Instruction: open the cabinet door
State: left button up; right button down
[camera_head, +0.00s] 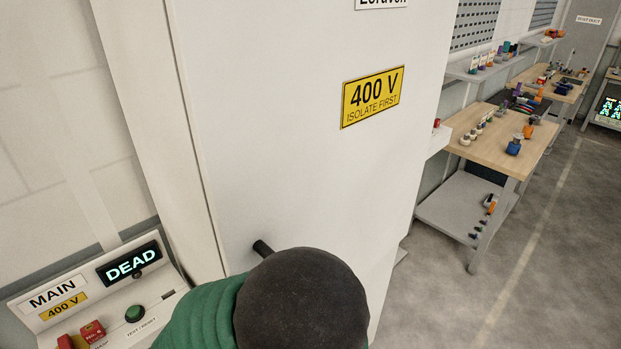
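The cabinet door (290,150) is a tall, pale panel in the middle of the view, with a yellow "400 V ISOLATE FIRST" sign (372,97) on it. It looks flush with the cabinet, though its lower part is hidden. A short dark bar (262,248), perhaps part of the handle, sticks out low on the door's left side. A green and black rounded part, likely my arm, covers the area just below and right of it. Neither gripper shows, so I cannot see whether one touches the handle.
A control panel (57,288) marked "MAIN 400 V" stands at the lower left, with a display reading "DEAD" (130,262), a green button (134,313) and red parts. Wooden-topped workbenches (490,150) with small items line the right. The grey floor (540,270) there is clear.

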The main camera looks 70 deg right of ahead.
aim_at(312, 122)
jog(key=z, duration=2.65)
